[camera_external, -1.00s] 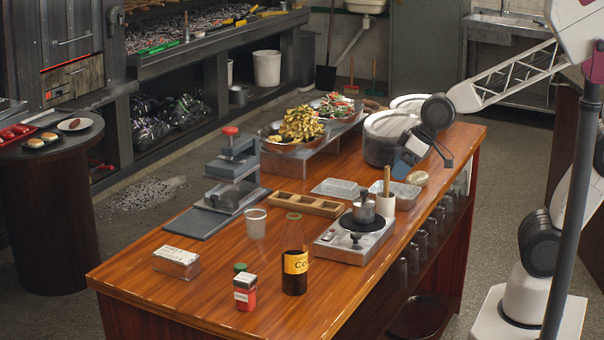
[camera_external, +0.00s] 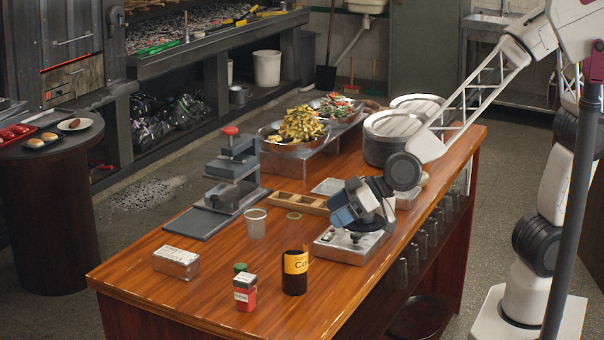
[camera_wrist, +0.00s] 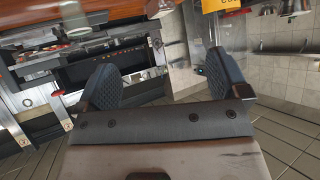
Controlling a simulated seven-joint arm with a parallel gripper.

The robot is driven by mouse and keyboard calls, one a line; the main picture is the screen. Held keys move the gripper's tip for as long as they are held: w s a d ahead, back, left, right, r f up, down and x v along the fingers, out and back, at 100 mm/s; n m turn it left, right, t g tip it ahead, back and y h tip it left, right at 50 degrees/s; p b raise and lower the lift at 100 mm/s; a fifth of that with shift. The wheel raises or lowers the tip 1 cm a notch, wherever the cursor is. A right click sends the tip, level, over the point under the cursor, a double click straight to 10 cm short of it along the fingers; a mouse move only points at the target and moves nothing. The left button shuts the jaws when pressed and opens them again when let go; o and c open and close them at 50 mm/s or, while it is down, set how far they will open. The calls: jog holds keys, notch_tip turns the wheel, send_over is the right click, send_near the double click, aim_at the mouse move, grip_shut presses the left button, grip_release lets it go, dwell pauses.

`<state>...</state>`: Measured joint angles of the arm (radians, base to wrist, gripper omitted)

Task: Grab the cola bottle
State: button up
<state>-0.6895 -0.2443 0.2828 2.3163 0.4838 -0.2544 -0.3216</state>
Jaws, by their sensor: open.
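The cola bottle (camera_external: 295,268) stands upright near the front edge of the wooden counter. It is clear glass with dark liquid, a yellow label and a green rim.
The metal burner (camera_external: 352,246) is under my gripper, partly hidden. A red-labelled jar (camera_external: 245,293) and a clear cup (camera_external: 255,223) stand near the bottle. A wooden divided tray (camera_external: 299,203) lies behind it.

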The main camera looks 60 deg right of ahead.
jog(key=t, duration=0.2)
send_near(295, 248)
jog(key=w+d+f, duration=0.2)
jog(key=w+f, duration=0.1)
jog(key=shift+a+r+n+y, duration=0.1)
jog(key=shift+n+y, duration=0.3)
jog(key=shift+x, duration=1.3)
jog(key=shift+w, duration=0.1)
jog(key=shift+x, duration=2.55)
jog(key=shift+w, duration=0.1)
